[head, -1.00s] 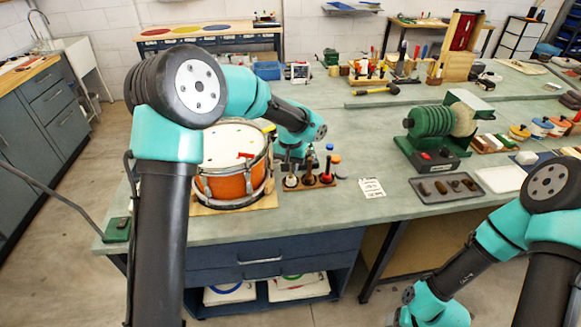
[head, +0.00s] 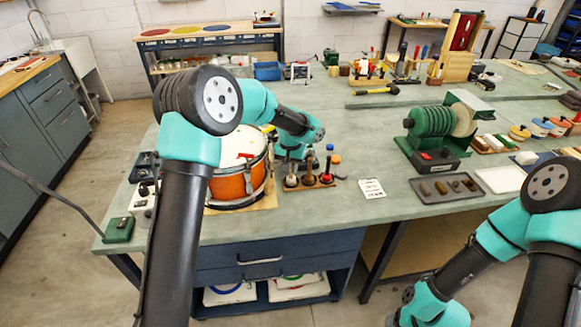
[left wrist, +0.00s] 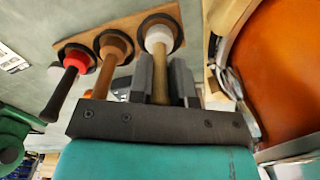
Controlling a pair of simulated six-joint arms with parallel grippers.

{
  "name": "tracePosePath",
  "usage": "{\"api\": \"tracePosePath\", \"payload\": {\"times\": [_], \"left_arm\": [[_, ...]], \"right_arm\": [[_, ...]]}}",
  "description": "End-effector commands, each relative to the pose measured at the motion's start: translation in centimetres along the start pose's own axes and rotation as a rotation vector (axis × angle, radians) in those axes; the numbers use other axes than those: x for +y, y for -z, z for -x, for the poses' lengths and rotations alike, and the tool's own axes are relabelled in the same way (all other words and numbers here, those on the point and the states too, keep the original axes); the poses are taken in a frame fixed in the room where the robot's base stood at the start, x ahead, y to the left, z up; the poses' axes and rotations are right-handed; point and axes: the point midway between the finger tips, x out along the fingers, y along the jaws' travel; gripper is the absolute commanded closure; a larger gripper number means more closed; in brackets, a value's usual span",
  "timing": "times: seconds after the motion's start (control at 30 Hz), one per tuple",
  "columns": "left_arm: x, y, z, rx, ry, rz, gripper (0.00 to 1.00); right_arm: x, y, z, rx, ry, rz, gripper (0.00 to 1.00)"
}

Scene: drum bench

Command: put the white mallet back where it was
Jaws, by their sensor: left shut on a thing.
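The wooden mallet rack (left wrist: 125,32) stands on the bench right of the drum, with black ring-shaped seats. The white mallet (left wrist: 158,38) is head down at the rack end nearest the drum, its pale wooden handle towards my wrist. Its head is at the black ring; I cannot tell whether it is fully seated. My left gripper (left wrist: 161,84) is shut on its handle, one finger on each side. The brown mallet (left wrist: 112,46) and the red mallet (left wrist: 75,62) stand in the other seats. My right arm shows at the lower right in the head view; its gripper is out of view.
The orange drum (head: 240,180) stands close left of the rack. A white card (head: 371,188) lies right of the rack, then a grey tray (head: 448,189) and a green grinding machine (head: 432,125). The bench around the card is clear.

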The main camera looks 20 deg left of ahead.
Motion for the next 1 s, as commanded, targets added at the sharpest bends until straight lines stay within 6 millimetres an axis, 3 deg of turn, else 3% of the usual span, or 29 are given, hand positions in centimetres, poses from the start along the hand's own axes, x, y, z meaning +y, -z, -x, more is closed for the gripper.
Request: {"api": "tracePosePath", "payload": {"times": [0.4,0.43,0.67,1.0], "left_arm": [[-0.04,0.00,-0.39,0.000,0.001,0.000,1.00],[-0.05,0.00,-0.38,0.001,0.001,0.000,0.80],[-0.04,0.00,-0.36,0.001,0.001,0.000,0.58],[-0.03,0.02,-0.11,0.002,0.000,0.000,0.56]], "right_arm": [[0.00,0.00,0.00,0.000,0.000,0.000,0.38],[0.00,0.00,0.00,0.000,0.000,0.000,0.38],[0.00,0.00,0.00,0.000,0.000,0.000,0.38],[0.00,0.00,0.00,0.000,0.000,0.000,0.38]]}}
